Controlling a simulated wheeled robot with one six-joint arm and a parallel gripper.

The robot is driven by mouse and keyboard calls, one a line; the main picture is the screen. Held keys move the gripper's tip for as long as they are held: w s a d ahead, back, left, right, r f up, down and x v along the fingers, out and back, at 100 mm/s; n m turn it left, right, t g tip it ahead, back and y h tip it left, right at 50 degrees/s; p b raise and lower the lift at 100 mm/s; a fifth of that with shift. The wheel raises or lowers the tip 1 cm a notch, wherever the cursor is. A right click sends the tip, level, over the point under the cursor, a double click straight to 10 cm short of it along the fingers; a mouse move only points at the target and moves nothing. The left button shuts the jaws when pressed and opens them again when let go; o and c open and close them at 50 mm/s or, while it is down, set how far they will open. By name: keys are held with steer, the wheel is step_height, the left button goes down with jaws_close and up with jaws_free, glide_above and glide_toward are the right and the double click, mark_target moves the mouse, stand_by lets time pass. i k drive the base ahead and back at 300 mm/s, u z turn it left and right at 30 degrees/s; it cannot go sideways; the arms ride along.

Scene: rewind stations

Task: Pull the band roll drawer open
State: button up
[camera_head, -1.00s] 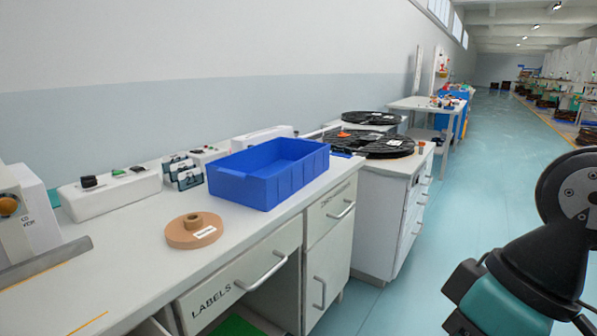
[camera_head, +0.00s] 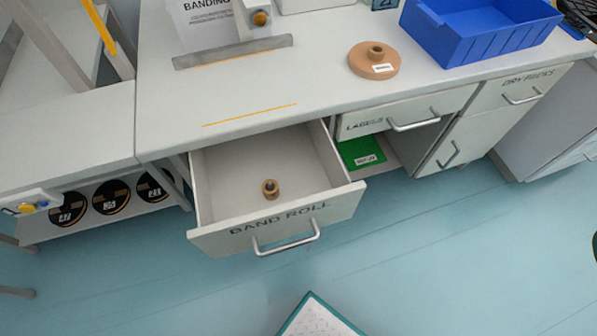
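The band roll drawer (camera_head: 216,225) stands pulled far out from under the bench, left of centre in the head view. Its front reads BAND ROLL and carries a silver bar handle (camera_head: 287,242). Inside lies one small brown cylindrical piece (camera_head: 270,189); the rest of the drawer floor is bare.
The labels drawer (camera_head: 372,122) to the right looks shut. A tan roll (camera_head: 368,64) and a blue bin (camera_head: 452,40) stand on the bench top (camera_head: 240,98). The teal floor (camera_head: 430,250) before the drawer is mostly clear.

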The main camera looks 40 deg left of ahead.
mark_target(316, 192)
steer(key=z, duration=0.55)
steer(key=k, duration=0.5)
steer(key=z, duration=0.8)
steer(key=k, duration=1.45)
steer(key=u, duration=0.9)
